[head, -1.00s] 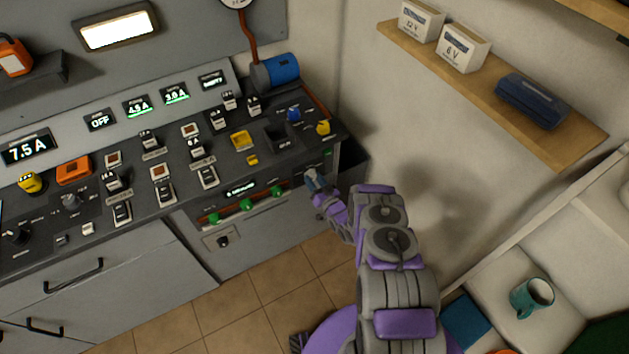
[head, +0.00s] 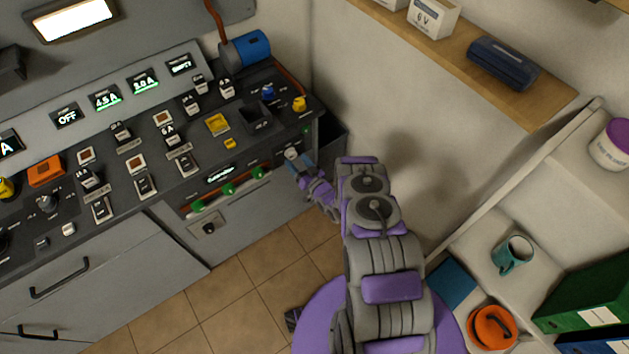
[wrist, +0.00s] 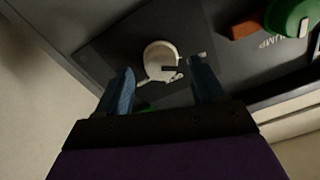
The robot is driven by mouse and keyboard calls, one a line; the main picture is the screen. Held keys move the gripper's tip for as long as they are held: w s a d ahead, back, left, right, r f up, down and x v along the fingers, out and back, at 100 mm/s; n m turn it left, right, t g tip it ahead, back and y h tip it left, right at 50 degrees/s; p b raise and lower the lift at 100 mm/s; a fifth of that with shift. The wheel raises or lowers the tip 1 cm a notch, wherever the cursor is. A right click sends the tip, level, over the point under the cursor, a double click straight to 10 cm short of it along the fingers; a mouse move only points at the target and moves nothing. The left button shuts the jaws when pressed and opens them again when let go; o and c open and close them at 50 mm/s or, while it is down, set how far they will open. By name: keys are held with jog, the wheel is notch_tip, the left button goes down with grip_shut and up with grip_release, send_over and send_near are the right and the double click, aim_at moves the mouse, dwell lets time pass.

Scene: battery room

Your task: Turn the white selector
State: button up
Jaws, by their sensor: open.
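The white selector (wrist: 158,56) is a round white knob with a dark mark, on the dark panel in the wrist view. It also shows as a small pale spot at my fingertips in the head view (head: 291,153), at the right end of the console's front. My gripper (wrist: 161,80) is open, with one blue finger on each side of the selector's near edge. I cannot tell whether the fingers touch it. In the head view my gripper (head: 298,164) is small and partly blends with the panel edge.
Several green knobs (head: 229,188) sit on the panel to the left of my gripper; one shows close up at top right in the wrist view (wrist: 290,17). A dark bin (head: 330,140) stands right of the console. A wall shelf (head: 510,90) and tiled floor (head: 225,300) are nearby.

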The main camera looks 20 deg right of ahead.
jog(key=v, duration=1.5)
jog(key=shift+b, duration=0.45)
jog(key=shift+d, duration=0.1)
